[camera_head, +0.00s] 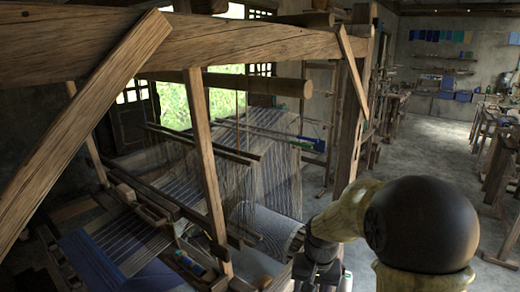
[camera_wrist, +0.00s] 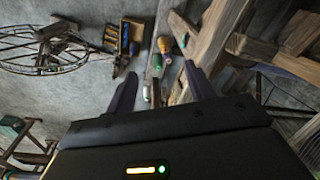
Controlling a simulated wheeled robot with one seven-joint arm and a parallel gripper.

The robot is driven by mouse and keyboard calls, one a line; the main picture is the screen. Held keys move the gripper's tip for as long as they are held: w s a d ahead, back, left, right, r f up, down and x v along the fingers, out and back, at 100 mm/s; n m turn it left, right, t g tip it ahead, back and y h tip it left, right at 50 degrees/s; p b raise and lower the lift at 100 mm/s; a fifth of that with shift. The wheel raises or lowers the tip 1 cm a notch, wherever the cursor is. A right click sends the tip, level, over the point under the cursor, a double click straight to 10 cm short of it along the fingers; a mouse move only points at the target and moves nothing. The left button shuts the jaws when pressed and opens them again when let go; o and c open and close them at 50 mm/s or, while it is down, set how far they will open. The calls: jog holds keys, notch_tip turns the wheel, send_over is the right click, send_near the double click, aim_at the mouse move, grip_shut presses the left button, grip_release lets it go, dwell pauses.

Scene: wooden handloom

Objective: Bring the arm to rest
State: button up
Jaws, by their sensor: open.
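My gripper (camera_wrist: 158,90) shows in the wrist view with its two dark fingers spread apart and nothing between them. Beyond the fingers, the wrist view shows the grey floor and some small items near a wooden frame. In the head view my arm reaches in from the lower right, beside the right end of the wooden handloom (camera_head: 250,42). The gripper's fingers cannot be made out clearly there. Striped cloth (camera_head: 125,240) and warp threads (camera_head: 235,180) are stretched on the loom.
A spoked wheel (camera_wrist: 45,50) stands at the upper left of the wrist view, near a tool holder (camera_wrist: 122,42). Wooden beams (camera_wrist: 225,30) are close on the right. In the head view, open floor (camera_head: 425,135) lies behind my arm, with benches (camera_head: 500,150) at the far right.

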jog(key=s+d+n+t, duration=0.1)
jog(key=s+d+n, duration=0.1)
jog(key=s, duration=1.1)
jog(key=shift+s+d+f+t, duration=0.15)
jog(key=shift+d+f+t, duration=0.05)
jog(key=shift+f+t, duration=0.1)
